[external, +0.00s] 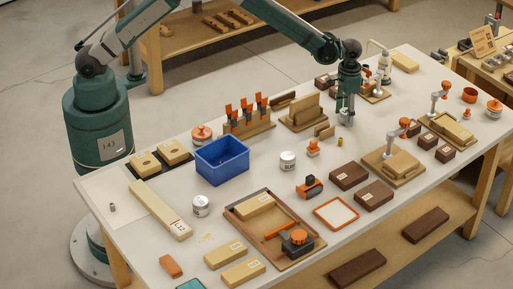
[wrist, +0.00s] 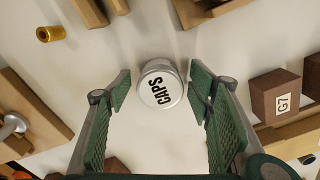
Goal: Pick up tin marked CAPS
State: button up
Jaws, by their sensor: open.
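The tin marked CAPS (wrist: 162,90) is round with a pale lid and dark lettering, seen from above in the wrist view. My gripper (wrist: 159,84) is open, with one green finger on each side of the tin and a small gap at both sides. I cannot tell how far down the tin the fingertips reach. In the external view my gripper (external: 347,112) points down over the back part of the bench, and the tin there is mostly hidden by it.
A dark block marked G7 (wrist: 281,98) stands right of my gripper. A brass piece (wrist: 49,34) lies at upper left. Other white tins (external: 288,160) (external: 201,205) stand by the blue bin (external: 222,160). A wooden rack (external: 304,122) is left of my gripper.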

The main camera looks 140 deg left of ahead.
dwell(0.3)
jog(key=c, duration=1)
jog(key=shift+c, duration=0.2)
jog(key=shift+r+p, duration=0.65)
jog(key=shift+r, duration=4.35)
